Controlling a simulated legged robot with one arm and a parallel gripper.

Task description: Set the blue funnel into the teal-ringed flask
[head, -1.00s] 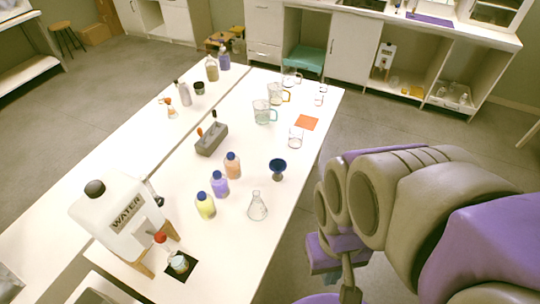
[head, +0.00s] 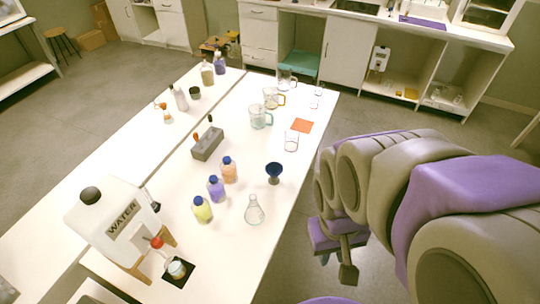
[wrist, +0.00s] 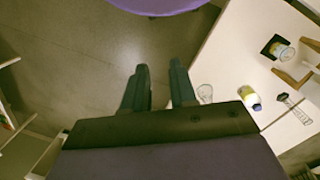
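The blue funnel (head: 274,169) stands upright on the white table in the head view, near its right edge. The clear conical flask (head: 254,212) stands nearer and slightly left of it, apart from it; any teal ring is too small to make out. The flask also shows in the wrist view (wrist: 205,92), just right of my fingers. My gripper (head: 337,264) is off the table's right side, over the floor. In the wrist view its two fingers (wrist: 159,66) are apart with nothing between them. The funnel does not show clearly in the wrist view.
Yellow (head: 202,210), purple (head: 216,189) and orange (head: 229,170) bottles stand left of the flask and funnel. A water tank (head: 115,225) stands at the near left. The table right of the flask is clear.

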